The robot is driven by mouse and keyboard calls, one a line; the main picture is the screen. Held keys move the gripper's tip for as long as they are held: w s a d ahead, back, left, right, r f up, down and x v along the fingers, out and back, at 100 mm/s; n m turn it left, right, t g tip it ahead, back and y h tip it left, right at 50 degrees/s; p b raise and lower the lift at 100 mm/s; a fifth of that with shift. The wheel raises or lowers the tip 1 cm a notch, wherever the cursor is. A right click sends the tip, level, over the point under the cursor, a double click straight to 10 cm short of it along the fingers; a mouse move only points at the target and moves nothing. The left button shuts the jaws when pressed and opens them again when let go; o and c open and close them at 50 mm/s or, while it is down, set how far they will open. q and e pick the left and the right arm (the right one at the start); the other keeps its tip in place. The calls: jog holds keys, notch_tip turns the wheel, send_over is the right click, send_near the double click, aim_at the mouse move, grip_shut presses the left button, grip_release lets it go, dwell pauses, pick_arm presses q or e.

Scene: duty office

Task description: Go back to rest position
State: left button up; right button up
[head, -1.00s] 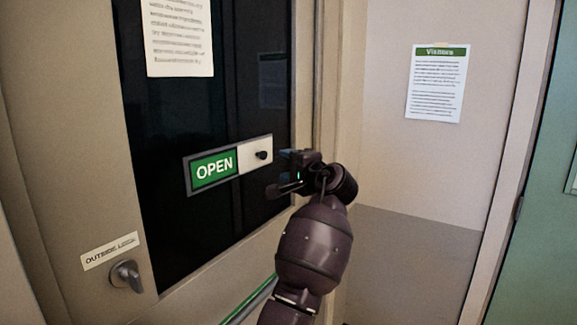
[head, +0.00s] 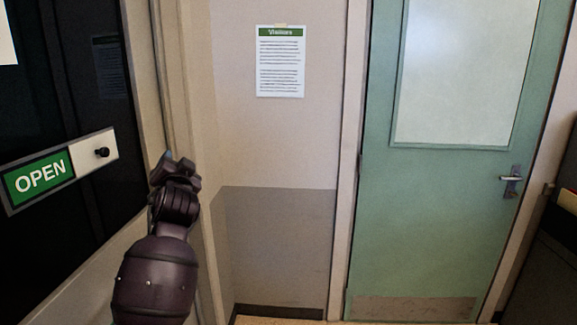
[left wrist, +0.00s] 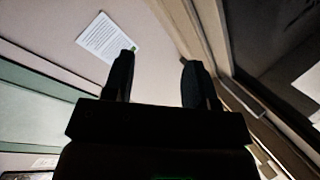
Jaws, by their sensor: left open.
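My left gripper (head: 172,165) is raised in front of the door frame, to the right of the sliding sign, and apart from it. In the left wrist view its two dark fingers (left wrist: 158,80) stand apart with nothing between them. The sign (head: 40,178) on the dark glass reads OPEN on green, with a white panel and a black knob (head: 101,152) at its right end. My right gripper is in neither view.
A Visitors notice (head: 280,62) hangs on the wall; a paper also shows in the left wrist view (left wrist: 106,38). A green door (head: 430,215) with a lever handle (head: 511,181) stands shut at the right. A dark piece of furniture (head: 550,260) is at the right edge.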

pick_arm(q)
jog(key=s+f+n+h, duration=0.15)
jog(key=s+f, duration=0.25)
jog(key=f, duration=0.4)
jog(key=s+d+f+h, duration=0.1)
jog(key=s+f+h, duration=0.2)
jog(key=s+f, duration=0.3)
jog(key=s+f+h, duration=0.2)
jog(key=s+f, duration=0.1)
jog(key=f, duration=0.6)
jog(key=s+a+f+n+g, duration=0.1)
jog(key=s+f+g, duration=0.2)
jog(key=s+f, duration=0.8)
jog(key=s+a+f+n+g, duration=0.1)
jog(key=s+f+g, duration=0.2)
jog(key=s+f, duration=0.8)
jog(key=s, duration=0.5)
jog(key=shift+a+g, duration=0.3)
jog(key=shift+a, duration=0.1)
jog(key=shift+s, duration=0.1)
